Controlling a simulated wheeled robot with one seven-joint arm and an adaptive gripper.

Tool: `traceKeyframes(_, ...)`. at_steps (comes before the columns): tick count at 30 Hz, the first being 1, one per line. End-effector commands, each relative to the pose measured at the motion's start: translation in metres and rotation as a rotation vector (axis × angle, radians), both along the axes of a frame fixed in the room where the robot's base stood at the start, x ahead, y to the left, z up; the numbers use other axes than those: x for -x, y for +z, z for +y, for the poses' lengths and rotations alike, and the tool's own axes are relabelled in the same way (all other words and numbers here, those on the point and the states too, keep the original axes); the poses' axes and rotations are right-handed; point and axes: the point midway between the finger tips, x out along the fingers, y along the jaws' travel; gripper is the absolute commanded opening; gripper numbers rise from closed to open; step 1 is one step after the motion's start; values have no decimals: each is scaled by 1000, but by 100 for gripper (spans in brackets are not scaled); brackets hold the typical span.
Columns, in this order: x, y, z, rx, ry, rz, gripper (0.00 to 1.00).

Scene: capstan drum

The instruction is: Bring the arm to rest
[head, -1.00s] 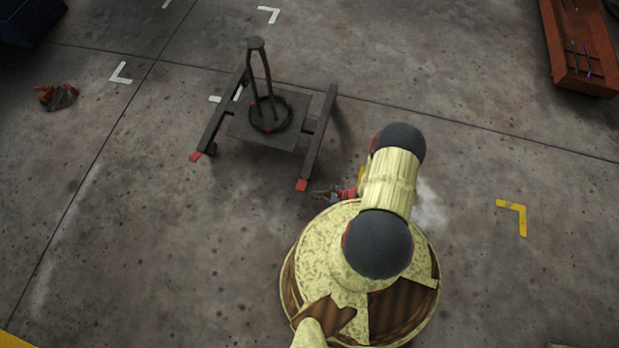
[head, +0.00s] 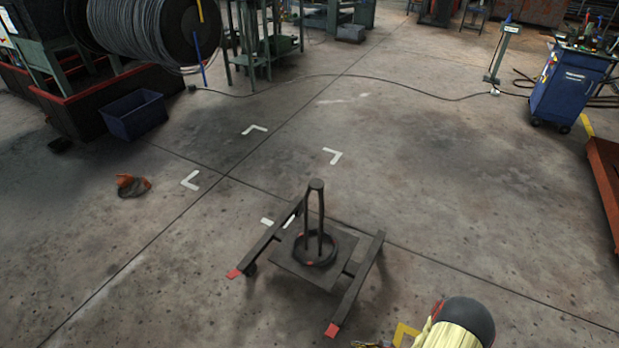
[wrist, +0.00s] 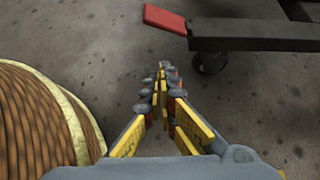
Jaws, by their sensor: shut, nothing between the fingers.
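My gripper (wrist: 161,80) shows in the wrist view with its two fingers together at the tips, shut and empty, above bare concrete floor. In the head view only a bit of it shows at the bottom edge (head: 372,345), beside the dark and pale-yellow joint of my arm. The rest of my arm is out of that view.
A dark wheeled stand (head: 290,262) with an upright post and red-tipped legs stands left of my arm. One leg (wrist: 250,38) lies beyond my fingers. A blue bin (head: 135,115), cable drum (head: 150,30) and blue cabinet (head: 570,88) are far off. Floor between is mostly clear.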

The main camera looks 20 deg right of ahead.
Motion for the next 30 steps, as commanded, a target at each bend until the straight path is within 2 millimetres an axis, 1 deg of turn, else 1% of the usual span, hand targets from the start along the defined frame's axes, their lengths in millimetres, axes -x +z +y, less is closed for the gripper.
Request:
traceKeyframes(3,0,0,0,-5,-5,4,0)
traceKeyframes(5,3,1,4,-12,12,5,0)
traceKeyframes(8,16,3,25,-42,56,18,0)
traceKeyframes(11,34,8,53,-86,111,35,0)
traceKeyframes(12,42,11,65,-105,137,42,0)
traceKeyframes(13,48,15,73,-119,160,46,0)
traceKeyframes(15,58,33,81,-140,223,49,0)
traceKeyframes(17,61,50,80,-146,277,47,0)
traceKeyframes(23,60,109,65,-131,449,33,0)
traceKeyframes(26,54,146,52,-105,548,24,0)
traceKeyframes(27,52,162,46,-91,591,20,0)
traceKeyframes(29,47,188,38,-69,658,14,0)
traceKeyframes(30,44,206,33,-52,702,10,0)
